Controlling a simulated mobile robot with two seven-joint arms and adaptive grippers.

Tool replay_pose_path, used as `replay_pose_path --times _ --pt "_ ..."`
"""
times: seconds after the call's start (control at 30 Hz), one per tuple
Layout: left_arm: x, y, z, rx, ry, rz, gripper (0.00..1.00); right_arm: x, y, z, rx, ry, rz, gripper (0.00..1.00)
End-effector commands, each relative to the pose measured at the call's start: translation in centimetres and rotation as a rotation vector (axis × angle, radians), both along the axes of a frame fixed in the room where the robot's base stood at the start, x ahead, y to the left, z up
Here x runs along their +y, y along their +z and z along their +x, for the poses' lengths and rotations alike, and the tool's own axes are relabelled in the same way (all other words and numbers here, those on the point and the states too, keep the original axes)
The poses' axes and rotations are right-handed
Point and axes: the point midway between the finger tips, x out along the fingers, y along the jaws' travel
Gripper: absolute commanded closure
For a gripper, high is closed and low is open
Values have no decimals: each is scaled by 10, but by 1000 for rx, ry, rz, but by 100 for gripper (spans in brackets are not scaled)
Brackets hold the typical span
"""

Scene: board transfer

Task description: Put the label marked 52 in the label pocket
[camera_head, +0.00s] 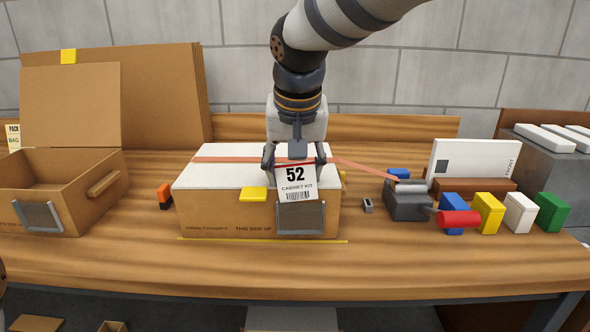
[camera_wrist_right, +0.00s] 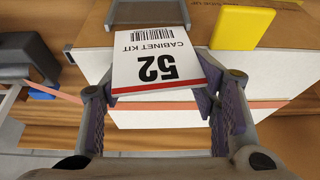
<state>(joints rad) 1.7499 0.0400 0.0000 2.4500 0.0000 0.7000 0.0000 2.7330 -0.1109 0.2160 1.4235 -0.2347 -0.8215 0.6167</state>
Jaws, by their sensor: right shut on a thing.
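The white label marked 52 (camera_head: 296,182) reads "CABINET KIT" and carries a barcode and a red stripe along its top. My right gripper (camera_head: 295,165) is shut on its upper part. In the wrist view the label (camera_wrist_right: 158,68) appears upside down between the fingers of the right gripper (camera_wrist_right: 165,105). The grey label pocket (camera_head: 301,219) is on the front of the closed white-topped carton (camera_head: 228,217). The label's lower edge appears at the pocket's (camera_wrist_right: 148,12) upper edge; I cannot tell whether they touch. My left gripper is not in view.
An orange strap runs across the carton top, beside a yellow tab (camera_head: 253,194). An open box (camera_head: 85,210) stands left. A grey tape dispenser with a red handle (camera_head: 459,219) and several coloured blocks stand right. The front table strip is clear.

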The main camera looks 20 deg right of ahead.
Motion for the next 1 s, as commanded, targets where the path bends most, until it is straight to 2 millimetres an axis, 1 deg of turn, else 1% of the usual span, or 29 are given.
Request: replay_pose_path --times 0.13,0.4,0.43,0.47,0.5,0.53,0.87,0.97,1.0 --pt "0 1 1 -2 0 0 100 -1 2 0 -5 -1 -1 68" --pt "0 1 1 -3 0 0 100 -1 -1 0 -7 -1 -1 68" --pt "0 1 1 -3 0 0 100 -1 -1 0 -8 -1 -2 39" --pt "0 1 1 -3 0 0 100 -1 -1 0 -8 -1 -2 33" --pt "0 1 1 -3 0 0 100 -1 -1 0 -8 -1 -2 24" --pt "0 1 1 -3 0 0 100 -1 -1 1 -8 -1 -2 22" --pt "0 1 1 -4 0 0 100 -1 0 0 -9 -1 -2 22" --pt "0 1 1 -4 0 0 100 -1 9 -3 -11 -1 -2 22" --pt "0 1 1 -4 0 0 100 0 17 -6 -13 -1 -2 22"
